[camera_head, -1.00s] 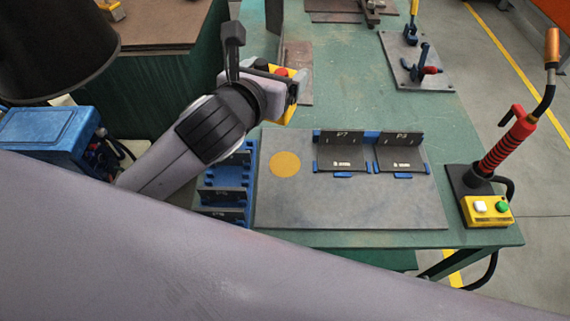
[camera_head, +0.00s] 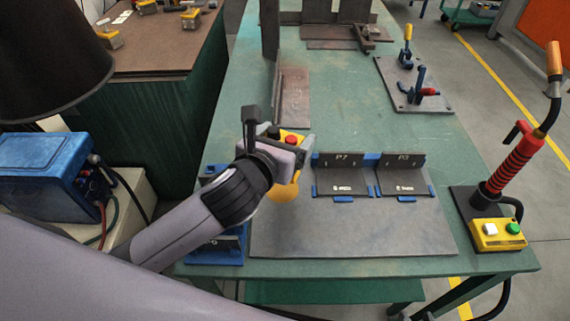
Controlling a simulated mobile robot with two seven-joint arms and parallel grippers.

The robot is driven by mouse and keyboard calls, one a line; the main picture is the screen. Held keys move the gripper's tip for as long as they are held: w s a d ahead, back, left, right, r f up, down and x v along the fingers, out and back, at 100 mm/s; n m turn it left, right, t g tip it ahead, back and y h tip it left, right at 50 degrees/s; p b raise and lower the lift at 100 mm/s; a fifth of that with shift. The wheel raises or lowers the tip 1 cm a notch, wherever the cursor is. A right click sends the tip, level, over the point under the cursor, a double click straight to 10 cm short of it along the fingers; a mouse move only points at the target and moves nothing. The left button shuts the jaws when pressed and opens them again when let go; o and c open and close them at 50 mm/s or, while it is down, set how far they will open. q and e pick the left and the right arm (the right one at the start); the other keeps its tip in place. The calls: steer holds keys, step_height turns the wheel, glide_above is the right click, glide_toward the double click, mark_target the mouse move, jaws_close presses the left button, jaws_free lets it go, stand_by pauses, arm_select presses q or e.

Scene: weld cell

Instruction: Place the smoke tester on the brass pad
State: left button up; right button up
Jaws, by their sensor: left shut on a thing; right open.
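The smoke tester (camera_head: 283,134) is yellow with a red button on top. My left gripper (camera_head: 284,155) is shut on it, and the fingers and wrist cover most of its body. The brass pad (camera_head: 285,193) is an orange-yellow disc at the left end of the grey plate, partly covered by my gripper. The tester is at or just above the far side of the pad; I cannot tell if they touch. My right gripper is not in view.
Brackets marked P7 (camera_head: 338,175) and P3 (camera_head: 402,175) stand on the grey plate (camera_head: 350,235) right of the pad. A blue rack (camera_head: 225,250) lies left of it. A red-handled torch (camera_head: 512,160) and yellow button box (camera_head: 497,235) stand at the right. The plate's front is clear.

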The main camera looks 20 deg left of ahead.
arm_select(q)
steer(key=shift+f+b, duration=0.7)
steer(key=shift+f, duration=2.25)
steer(key=shift+f, duration=0.1)
steer(key=o, duration=1.3)
steer(key=shift+f, duration=0.15)
steer(key=shift+o, duration=0.2)
steer(key=shift+s+r, duration=0.1)
steer(key=shift+r, duration=0.1)
steer(key=v, duration=1.1)
steer(key=shift+s+r+p, duration=0.2)
steer(key=shift+s+p, duration=0.15)
steer(key=shift+p, duration=0.1)
steer(key=shift+a, duration=0.1)
steer(key=shift+s, duration=0.1)
